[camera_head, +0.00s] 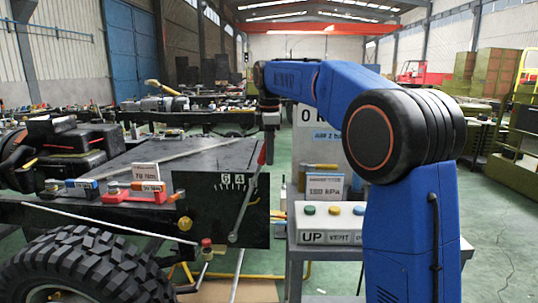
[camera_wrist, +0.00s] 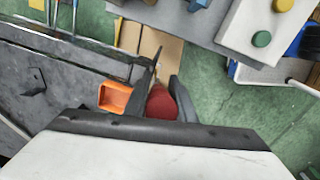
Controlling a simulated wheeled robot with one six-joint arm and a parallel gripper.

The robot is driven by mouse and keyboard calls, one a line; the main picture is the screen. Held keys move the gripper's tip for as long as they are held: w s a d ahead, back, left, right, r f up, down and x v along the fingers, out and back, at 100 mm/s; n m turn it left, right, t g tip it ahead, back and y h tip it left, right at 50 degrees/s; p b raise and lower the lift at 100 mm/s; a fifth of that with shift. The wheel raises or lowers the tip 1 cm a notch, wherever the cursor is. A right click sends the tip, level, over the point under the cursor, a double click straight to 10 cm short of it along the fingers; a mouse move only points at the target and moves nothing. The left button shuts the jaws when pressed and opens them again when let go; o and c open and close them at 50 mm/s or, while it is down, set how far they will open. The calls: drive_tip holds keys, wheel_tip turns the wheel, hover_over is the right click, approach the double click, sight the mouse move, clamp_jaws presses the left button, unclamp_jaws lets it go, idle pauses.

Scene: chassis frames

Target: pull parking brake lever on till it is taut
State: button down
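The brake lever (camera_head: 245,203) is a thin grey rod with a red grip (camera_head: 262,156), leaning up and to the right across a dark plate with a numbered scale (camera_head: 233,183). My gripper (camera_head: 270,152) points down at the lever's upper end, at the red grip. In the wrist view the red grip (camera_wrist: 161,103) sits between my two dark fingers (camera_wrist: 163,82) and fills most of the gap. I cannot tell whether both fingers press on it. The rod below the grip is largely hidden there.
A cart with a button box (camera_head: 330,222) stands right of the plate. A large tyre (camera_head: 85,268) is at the lower left. Coloured parts and a label card (camera_head: 145,172) lie on the chassis. An orange part (camera_wrist: 114,97) is close left of my fingers.

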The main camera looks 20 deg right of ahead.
drive_tip(key=shift+w+a+r+h, duration=0.2)
drive_tip(key=shift+a, duration=0.35)
drive_tip(key=shift+w+a+r+h, duration=0.2)
drive_tip(key=shift+a, duration=0.4)
drive_tip(key=shift+w+a+r+h, duration=0.2)
drive_tip(key=shift+a, duration=0.35)
drive_tip(key=c, duration=1.5)
unclamp_jaws()
drive_tip(key=r, duration=0.4)
drive_tip(key=a+r, duration=0.1)
drive_tip(key=r, duration=0.7)
drive_tip(key=shift+s+a, duration=0.2)
